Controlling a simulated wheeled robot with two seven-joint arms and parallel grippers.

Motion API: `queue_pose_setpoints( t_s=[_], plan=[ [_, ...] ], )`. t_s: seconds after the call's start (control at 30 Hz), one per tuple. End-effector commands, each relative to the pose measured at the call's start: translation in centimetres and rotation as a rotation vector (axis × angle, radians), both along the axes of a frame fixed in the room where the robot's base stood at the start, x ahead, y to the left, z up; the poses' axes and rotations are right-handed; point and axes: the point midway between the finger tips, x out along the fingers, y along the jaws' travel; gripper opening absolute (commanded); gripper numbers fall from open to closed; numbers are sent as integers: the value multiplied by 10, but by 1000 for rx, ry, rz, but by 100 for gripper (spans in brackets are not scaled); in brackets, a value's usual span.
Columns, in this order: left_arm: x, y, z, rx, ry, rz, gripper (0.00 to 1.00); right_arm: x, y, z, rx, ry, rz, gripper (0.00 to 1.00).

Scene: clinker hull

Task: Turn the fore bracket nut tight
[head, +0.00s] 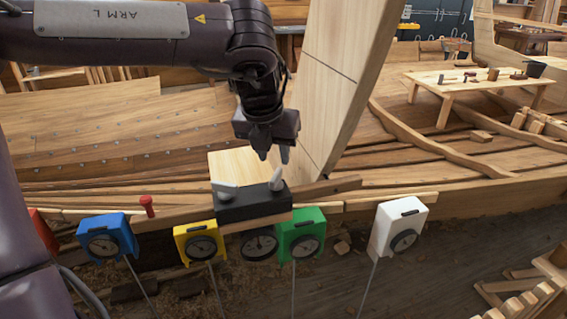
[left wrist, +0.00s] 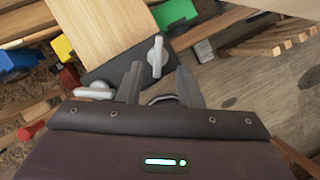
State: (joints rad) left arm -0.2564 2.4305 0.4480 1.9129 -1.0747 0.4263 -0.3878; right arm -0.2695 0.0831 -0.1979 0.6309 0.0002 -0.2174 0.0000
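A black bracket (head: 252,204) sits at the foot of the upright timber on the hull's edge. It carries two grey wing nuts: a left one (head: 225,190) lying flat across, and a right one (head: 277,180) standing tilted. I cannot tell which is called fore. My left gripper (head: 274,158) points down just above the right nut, fingers apart and empty. In the left wrist view the right nut (left wrist: 156,57) shows between and beyond the fingertips (left wrist: 159,68), and the left nut (left wrist: 95,92) lies to the left. My right gripper is not in view.
Along the hull's edge stand dial boxes: blue (head: 106,236), yellow (head: 199,242), green (head: 302,233) and white (head: 398,229). A red peg (head: 147,206) is at the left. The tall timber (head: 335,80) rises close behind the gripper. A small bench (head: 478,82) with tools is far right.

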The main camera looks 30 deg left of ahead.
Motion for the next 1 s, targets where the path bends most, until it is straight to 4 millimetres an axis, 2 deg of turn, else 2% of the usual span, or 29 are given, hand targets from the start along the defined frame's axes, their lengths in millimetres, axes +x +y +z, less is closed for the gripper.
queue_pose_setpoints(
  t_s=[0.2,0.3,0.43,0.6,0.77,1.0],
  plan=[
    [12,4,-33,-3,6,2,33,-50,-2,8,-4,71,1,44],
    [17,6,-46,-2,6,2,33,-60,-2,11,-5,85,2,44],
    [21,7,-56,-2,3,2,33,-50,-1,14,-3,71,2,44],
    [23,7,-60,-2,0,1,33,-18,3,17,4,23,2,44],
    [23,7,-60,-2,0,1,31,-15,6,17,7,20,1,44],
    [23,7,-60,-1,1,2,0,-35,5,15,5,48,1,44]
  ],
)
